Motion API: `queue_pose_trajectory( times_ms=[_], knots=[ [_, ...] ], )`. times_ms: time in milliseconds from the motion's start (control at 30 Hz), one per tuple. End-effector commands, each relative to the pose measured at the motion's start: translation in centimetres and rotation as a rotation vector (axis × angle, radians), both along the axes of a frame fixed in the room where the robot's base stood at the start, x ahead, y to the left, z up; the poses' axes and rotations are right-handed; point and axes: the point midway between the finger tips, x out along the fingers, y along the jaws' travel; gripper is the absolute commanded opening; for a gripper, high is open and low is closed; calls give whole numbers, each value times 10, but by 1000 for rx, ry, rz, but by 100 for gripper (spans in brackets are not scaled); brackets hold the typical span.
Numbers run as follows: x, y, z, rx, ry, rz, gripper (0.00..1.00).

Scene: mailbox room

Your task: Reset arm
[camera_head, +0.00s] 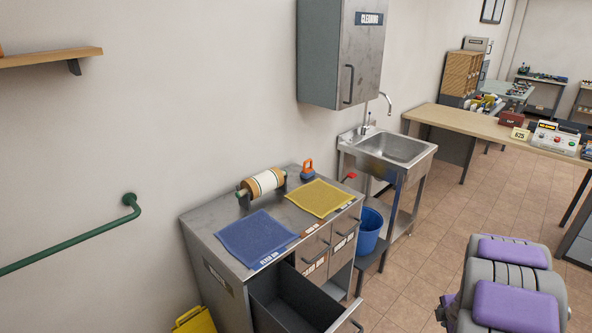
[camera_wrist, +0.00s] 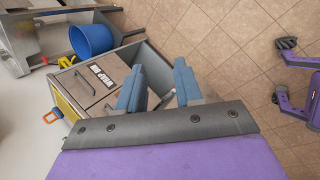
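My arm (camera_head: 510,285), in purple and grey, shows folded at the lower right in the head view. My gripper does not clearly show there. In the wrist view my gripper (camera_wrist: 160,85) has its two blue fingers apart, with nothing seen between them. Beyond the fingers is the drawer cabinet (camera_wrist: 106,82), seen tilted. In the head view the metal cabinet (camera_head: 212,272) stands against the wall, with its dark lower-left drawer (camera_head: 297,300) pulled open. No object is seen in the visible part of the drawer.
A blue cloth (camera_head: 256,238), a yellow cloth (camera_head: 319,198) and a roll on a stand (camera_head: 263,183) lie on the cabinet top. A blue bucket (camera_head: 369,231) stands below the sink (camera_head: 395,148). A long table (camera_head: 455,118) runs behind. The tiled floor (camera_head: 408,275) between cabinet and arm looks clear.

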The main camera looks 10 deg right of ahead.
Motion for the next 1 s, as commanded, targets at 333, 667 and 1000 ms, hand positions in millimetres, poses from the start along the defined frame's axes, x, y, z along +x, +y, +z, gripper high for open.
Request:
queue_pose_trajectory(
  times_ms=[333,667,1000],
  knots=[
    [-25,51,115,2,-3,-497,35],
    [-93,156,182,159,3,-927,35],
    [-200,293,212,371,161,-1260,35]
  ],
)
